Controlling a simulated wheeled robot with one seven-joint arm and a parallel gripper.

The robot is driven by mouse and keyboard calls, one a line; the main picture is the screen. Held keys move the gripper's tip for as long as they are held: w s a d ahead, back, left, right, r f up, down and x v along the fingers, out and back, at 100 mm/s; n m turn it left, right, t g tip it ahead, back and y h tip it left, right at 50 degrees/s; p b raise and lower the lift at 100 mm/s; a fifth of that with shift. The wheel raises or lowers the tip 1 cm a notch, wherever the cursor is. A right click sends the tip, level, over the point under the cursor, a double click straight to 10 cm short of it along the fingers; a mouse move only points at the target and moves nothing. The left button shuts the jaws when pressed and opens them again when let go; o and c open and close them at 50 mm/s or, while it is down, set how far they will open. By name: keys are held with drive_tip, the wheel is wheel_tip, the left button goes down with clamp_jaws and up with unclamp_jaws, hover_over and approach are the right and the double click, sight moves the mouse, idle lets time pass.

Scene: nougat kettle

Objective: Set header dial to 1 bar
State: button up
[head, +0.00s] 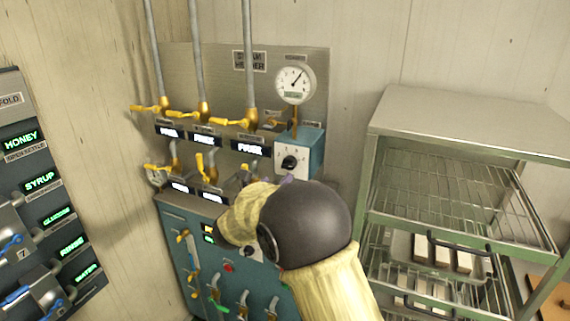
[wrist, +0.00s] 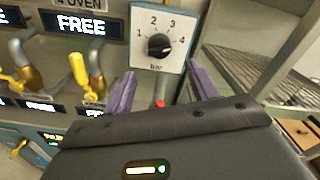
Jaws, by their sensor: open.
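The header dial is a black round knob (head: 290,162) on a white plate, on the front of a blue box on the wall panel. In the wrist view the knob (wrist: 159,45) sits upper middle, with 2, 3 and 4 printed around it and "bar" below. The knob's exact setting is too small to read surely. My gripper (wrist: 160,69) is open and empty, its two purple fingers apart, just below and either side of the dial plate, not seen touching the knob. In the head view my wrist hides most of the gripper.
A round pressure gauge (head: 295,80) stands above the dial box, its needle up and right. Yellow valve levers (head: 233,123) and "FREE" displays lie left of the dial. A red button (wrist: 160,103) shows between the fingers. A metal rack (head: 465,135) stands to the right.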

sight(287, 168)
drive_tip(key=p+x, duration=0.3)
drive_tip(key=x, duration=0.4)
drive_tip(key=shift+w+d, duration=0.1)
drive_tip(key=shift+w, duration=0.1)
drive_tip(key=c, duration=1)
